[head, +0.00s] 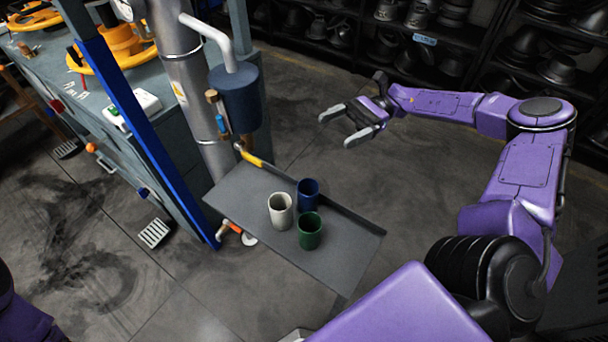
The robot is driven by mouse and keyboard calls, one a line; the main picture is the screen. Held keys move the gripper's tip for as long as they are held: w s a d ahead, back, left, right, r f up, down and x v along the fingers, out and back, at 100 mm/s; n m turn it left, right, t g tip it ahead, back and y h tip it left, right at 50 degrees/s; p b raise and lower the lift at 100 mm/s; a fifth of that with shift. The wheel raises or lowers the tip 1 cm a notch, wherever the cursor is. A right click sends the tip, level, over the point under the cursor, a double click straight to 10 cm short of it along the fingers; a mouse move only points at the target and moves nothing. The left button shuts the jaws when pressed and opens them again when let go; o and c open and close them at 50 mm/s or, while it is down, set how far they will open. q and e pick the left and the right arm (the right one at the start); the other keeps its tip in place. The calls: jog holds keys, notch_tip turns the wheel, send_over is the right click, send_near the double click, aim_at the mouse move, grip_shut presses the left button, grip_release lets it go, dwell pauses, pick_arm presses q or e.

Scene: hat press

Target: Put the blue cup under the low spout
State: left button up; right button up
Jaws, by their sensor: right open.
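The blue cup (308,194) stands upright on a grey tray (258,188), behind the green cup (310,231) and right of the white cup (281,210). My right gripper (338,129) is open and empty, in the air beyond the tray and to the right of the blue cup, apart from it. A short yellow-ended fitting (250,157) shows below a dark blue tank (236,97) at the tray's far left; I cannot tell if it is the low spout. My left gripper is out of view.
A thick grey pipe (195,85) and a blue post (126,108) stand left of the tray. A red-and-white fitting (233,228) sits low at the tray's left edge. Shelves with metal hat forms (420,14) line the back. The tray's near right part is clear.

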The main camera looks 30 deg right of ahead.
notch_tip(320, 180, down, 20)
jog(key=b, duration=1.7)
jog(key=a, duration=0.7)
jog(key=a+r, duration=0.1)
jog(key=a, duration=0.2)
jog(key=shift+w+a+r, duration=0.1)
jog(key=shift+w+a, duration=0.2)
jog(key=shift+w, duration=0.1)
jog(key=c, duration=1.4)
notch_tip(320, 180, up, 28)
jog(key=p, duration=0.5)
send_over(303, 191)
jog(key=s+a, duration=0.2)
jog(key=s, duration=0.1)
jog(key=shift+w+d, duration=0.1)
jog(key=shift+w, duration=0.1)
jog(key=shift+c, duration=0.2)
